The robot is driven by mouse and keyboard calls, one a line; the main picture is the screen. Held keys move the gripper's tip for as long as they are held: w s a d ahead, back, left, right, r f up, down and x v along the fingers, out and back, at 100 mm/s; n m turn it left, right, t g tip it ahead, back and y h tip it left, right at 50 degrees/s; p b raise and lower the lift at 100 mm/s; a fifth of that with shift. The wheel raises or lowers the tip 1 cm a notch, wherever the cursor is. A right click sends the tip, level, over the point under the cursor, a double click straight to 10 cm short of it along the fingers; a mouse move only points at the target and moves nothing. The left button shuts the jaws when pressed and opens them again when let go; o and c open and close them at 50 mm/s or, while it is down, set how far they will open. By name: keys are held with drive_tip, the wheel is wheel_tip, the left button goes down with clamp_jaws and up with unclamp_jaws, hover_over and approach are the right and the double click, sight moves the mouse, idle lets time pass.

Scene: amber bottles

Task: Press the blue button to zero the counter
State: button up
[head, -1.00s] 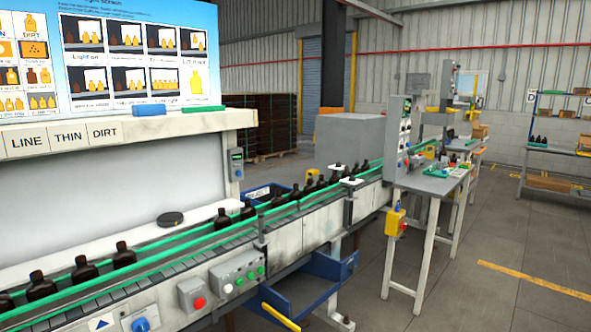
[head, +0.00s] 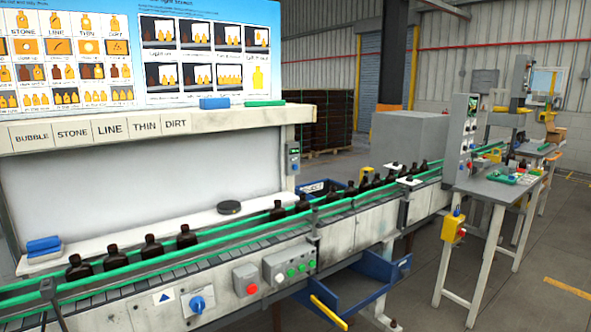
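A round blue knob (head: 197,304) sits on a pale plate on the conveyor's front side, left of a red button (head: 251,288). A small blue part (head: 457,212) tops the yellow box (head: 454,228) on the side table's leg. My gripper is not in view.
Dark bottles (head: 186,237) stand along the conveyor (head: 230,247) between green rails. A blue chute with a yellow edge (head: 329,312) juts out in front. A side table (head: 497,190) stands at right. The floor at lower right is clear.

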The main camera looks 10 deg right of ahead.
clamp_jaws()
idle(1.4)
